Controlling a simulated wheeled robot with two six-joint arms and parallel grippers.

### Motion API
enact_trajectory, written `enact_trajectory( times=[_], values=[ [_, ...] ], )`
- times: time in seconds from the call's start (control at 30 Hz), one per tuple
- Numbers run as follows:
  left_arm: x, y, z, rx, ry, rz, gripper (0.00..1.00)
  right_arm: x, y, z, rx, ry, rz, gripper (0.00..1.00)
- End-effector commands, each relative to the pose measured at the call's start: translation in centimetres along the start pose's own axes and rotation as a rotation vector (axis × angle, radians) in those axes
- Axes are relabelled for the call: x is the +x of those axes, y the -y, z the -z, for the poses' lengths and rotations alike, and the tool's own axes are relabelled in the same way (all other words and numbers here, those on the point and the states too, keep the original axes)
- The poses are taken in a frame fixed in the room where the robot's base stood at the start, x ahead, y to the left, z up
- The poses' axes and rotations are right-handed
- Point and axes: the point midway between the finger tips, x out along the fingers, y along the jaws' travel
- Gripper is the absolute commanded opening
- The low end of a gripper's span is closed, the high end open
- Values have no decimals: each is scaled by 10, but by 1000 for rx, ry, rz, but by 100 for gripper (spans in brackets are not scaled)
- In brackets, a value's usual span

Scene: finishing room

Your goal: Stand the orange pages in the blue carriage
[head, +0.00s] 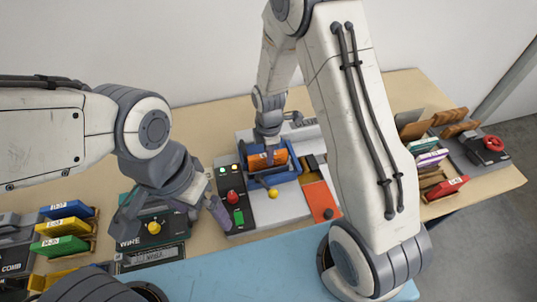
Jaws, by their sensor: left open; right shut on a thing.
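The orange pages (259,163) are at the blue carriage (273,179) on the grey machine near the middle of the head view. My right gripper (268,151) comes down from above and is shut on the orange pages. They sit between the carriage's blue walls; I cannot tell whether they touch its floor. The gripper and the near wall hide part of them. My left gripper (172,222) is open and empty, to the left of the machine, above a dark box with a yellow knob.
The machine has a control strip with a red knob (233,196), a yellow ball (273,193) and an orange-red plate (320,201). A red-wheeled device (493,143) is far right.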

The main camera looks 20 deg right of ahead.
Motion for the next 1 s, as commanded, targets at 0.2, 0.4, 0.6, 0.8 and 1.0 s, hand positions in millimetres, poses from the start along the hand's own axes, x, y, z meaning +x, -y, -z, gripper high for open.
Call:
enact_trajectory(
  times=[0.2, 0.4, 0.6, 0.8, 1.0],
  values=[
    [-1, 0, 0, 0, 0, 0, 100, 0, 0, 0, 0, 0, 0, 0],
    [0, 0, 0, 0, 0, 0, 100, 1, 0, 0, 0, 0, 0, 0],
    [3, 0, 0, 0, 0, 0, 100, 5, 0, 0, 0, 0, 0, 0],
    [6, 0, 0, 0, 0, 0, 100, 9, 0, 0, 0, 0, 0, 0],
    [7, 0, 0, 0, 0, 0, 100, 11, 0, 0, 0, 0, -1, 35]
  ],
)
